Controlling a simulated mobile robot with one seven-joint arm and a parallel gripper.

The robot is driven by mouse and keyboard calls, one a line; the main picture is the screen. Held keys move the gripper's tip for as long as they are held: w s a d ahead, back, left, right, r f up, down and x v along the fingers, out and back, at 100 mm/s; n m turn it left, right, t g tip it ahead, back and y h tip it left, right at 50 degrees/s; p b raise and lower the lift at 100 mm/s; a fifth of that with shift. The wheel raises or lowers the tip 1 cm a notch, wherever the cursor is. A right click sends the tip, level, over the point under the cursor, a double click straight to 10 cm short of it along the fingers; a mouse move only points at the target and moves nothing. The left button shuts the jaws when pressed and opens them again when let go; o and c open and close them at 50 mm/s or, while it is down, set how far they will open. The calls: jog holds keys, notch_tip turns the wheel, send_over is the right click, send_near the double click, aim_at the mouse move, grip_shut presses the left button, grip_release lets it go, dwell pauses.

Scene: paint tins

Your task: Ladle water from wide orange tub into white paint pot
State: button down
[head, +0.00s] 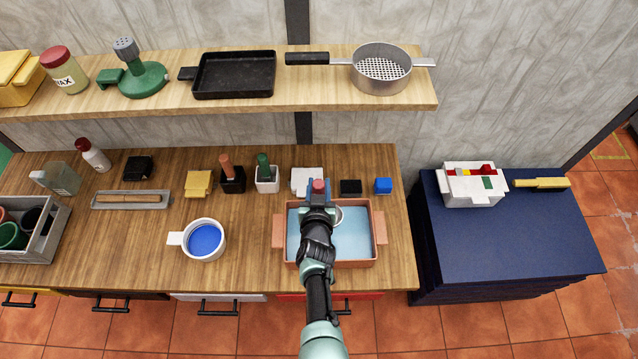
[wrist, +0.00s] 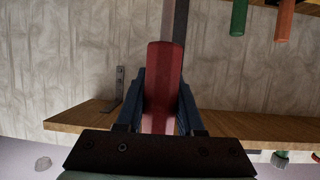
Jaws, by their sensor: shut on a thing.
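The wide orange tub (head: 377,215) stands near the right end of the wooden bench and holds pale blue water. My gripper (head: 318,189) is over the tub, shut on the red handle of the ladle (head: 319,184). In the wrist view the red handle of the ladle (wrist: 164,75) sits between the two jaws of my gripper (wrist: 163,95). A pale rounded edge beside my gripper, over the water, looks like the ladle's bowl; my arm hides most of it. The white paint pot (head: 187,240) stands left of the tub, with blue content inside.
Brushes in small pots and coloured blocks line the bench behind the tub. A shelf above holds a black tray (head: 235,75) and a strainer (head: 380,70). A grey crate (head: 45,235) is at far left. Bench between pot and tub is clear.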

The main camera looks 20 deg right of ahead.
jog(key=shift+s+d+f+b, duration=0.1)
jog(key=shift+d+f+b, duration=0.05)
jog(key=shift+b, duration=0.2)
jog(key=shift+s+d+f+t+b, duration=0.15)
jog(key=shift+s+d+t+b, duration=0.2)
jog(key=shift+b, duration=0.3)
jog(key=shift+s+a+m+b, duration=0.15)
jog(key=shift+m+b, duration=0.15)
jog(key=shift+b, duration=0.35)
jog(key=shift+s+d+f+t+b, duration=0.35)
jog(key=shift+t+b, duration=0.1)
jog(key=shift+b, duration=1.2)
jog(key=shift+s+m+b, duration=0.3)
jog(key=shift+b, duration=0.75)
jog(key=shift+s+d+f+t+b, duration=0.1)
jog(key=shift+d+f+t+b, duration=0.15)
jog(key=shift+b, duration=2.05)
jog(key=shift+s+d+m+t+b, duration=0.1)
jog(key=shift+s+m+t+b, duration=0.3)
jog(key=shift+b, duration=2.1)
jog(key=shift+s+d+f+m+t+b, duration=0.35)
jog(key=shift+s+b, duration=0.3)
jog(key=shift+b, duration=2.3)
jog(key=shift+s+d+f+m+t+b, duration=0.35)
jog(key=shift+s+b, duration=0.3)
jog(key=shift+b, duration=2.25)
